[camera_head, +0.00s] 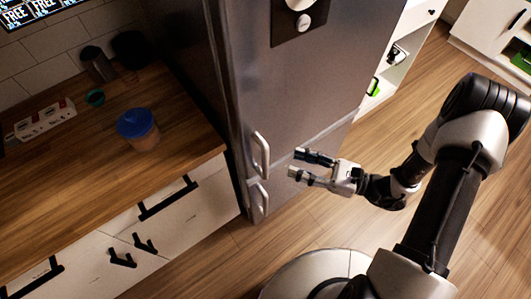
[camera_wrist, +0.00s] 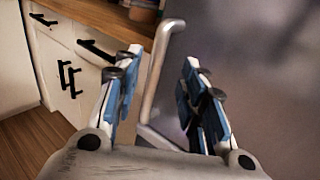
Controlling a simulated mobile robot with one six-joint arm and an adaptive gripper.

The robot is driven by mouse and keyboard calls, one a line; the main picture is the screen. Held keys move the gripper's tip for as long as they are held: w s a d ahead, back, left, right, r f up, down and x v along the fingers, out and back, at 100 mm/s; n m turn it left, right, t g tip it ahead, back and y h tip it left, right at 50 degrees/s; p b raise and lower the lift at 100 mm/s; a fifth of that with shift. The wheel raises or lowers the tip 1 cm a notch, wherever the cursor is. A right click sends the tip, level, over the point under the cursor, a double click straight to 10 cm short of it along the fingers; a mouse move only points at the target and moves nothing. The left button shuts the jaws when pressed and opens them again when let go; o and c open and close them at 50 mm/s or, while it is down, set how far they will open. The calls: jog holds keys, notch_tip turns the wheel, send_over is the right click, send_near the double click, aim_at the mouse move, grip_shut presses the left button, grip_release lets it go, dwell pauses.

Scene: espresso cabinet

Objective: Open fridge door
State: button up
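The fridge (camera_head: 300,90) is a tall grey metal unit in the middle of the head view, with its doors closed. Its upper door handle (camera_head: 261,155) is a light vertical bar near the door's left edge, and a lower handle (camera_head: 261,197) sits just below. My gripper (camera_head: 293,163) is open and empty, a little to the right of the upper handle, with its fingers pointing toward it. In the wrist view a handle bar (camera_wrist: 157,70) shows between the two open fingers (camera_wrist: 160,75), nearer the left one. I cannot tell whether any finger touches it.
A wooden counter (camera_head: 80,180) with white, black-handled drawers (camera_head: 170,215) adjoins the fridge on the left. A blue-lidded jar (camera_head: 138,130) stands on it. White shelving (camera_head: 400,60) is right of the fridge. Wooden floor (camera_head: 400,120) is clear on the right.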

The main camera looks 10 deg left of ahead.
aim_at(265, 153)
jog(key=a, duration=0.3)
jog(key=a+b, duration=0.1)
jog(key=a, duration=0.3)
jog(key=w+a, duration=0.1)
jog(key=a, duration=0.2)
jog(key=shift+w+a+b, duration=0.1)
jog(key=shift+a+b, duration=0.15)
jog(key=shift+b, duration=0.05)
jog(key=shift+c, duration=0.6)
grip_shut()
